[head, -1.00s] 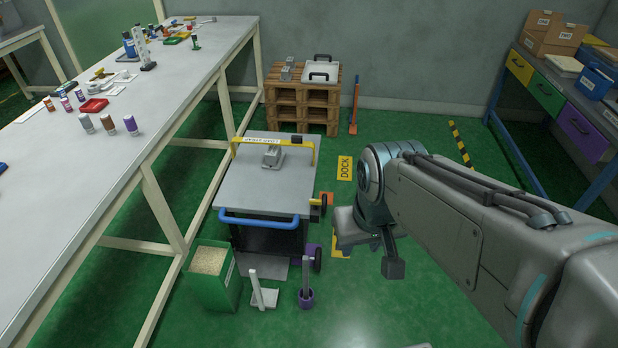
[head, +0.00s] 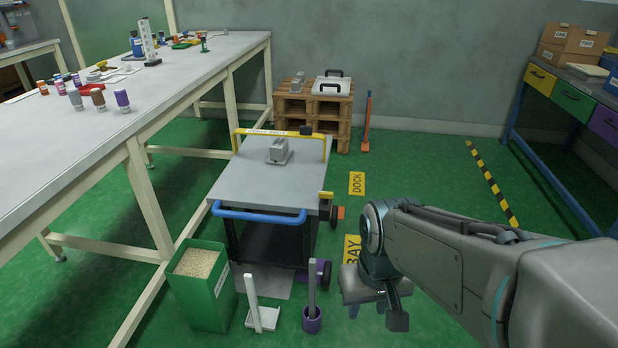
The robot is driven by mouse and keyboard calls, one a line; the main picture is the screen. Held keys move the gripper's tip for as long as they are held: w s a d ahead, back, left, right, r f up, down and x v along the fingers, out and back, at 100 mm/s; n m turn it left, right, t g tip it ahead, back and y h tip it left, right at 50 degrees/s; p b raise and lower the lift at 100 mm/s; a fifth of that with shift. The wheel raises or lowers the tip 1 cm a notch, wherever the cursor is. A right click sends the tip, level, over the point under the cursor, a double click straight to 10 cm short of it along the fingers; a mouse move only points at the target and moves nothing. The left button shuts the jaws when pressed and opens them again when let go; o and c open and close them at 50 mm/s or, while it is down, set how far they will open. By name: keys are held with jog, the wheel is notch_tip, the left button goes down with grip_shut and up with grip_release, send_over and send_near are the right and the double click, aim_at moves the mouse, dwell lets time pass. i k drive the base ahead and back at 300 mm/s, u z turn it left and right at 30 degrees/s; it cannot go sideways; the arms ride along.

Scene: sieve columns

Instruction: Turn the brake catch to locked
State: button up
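A wheeled cart (head: 245,182) with a grey top, a blue push handle (head: 259,215) and a yellow bar (head: 300,133) at its far end stands beside the long workbench. A purple wheel (head: 325,271) shows low at its near right corner, and an orange piece (head: 341,212) and a yellow piece (head: 326,195) show along its right side. I cannot tell which part is the brake catch. My gripper (head: 397,318) hangs low to the right of the cart, apart from it. Its fingers are too unclear to tell open from shut.
A green bin (head: 209,296) of grain, a white stand (head: 262,316) and a purple pot (head: 312,319) stand in front of the cart. A pallet stack (head: 312,108) stands by the back wall.

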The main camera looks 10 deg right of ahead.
aim_at(326, 195)
jog(key=u, duration=0.05)
jog(key=k, duration=0.65)
jog(key=u, duration=0.45)
jog(key=i, duration=1.75)
jog(key=z, duration=0.45)
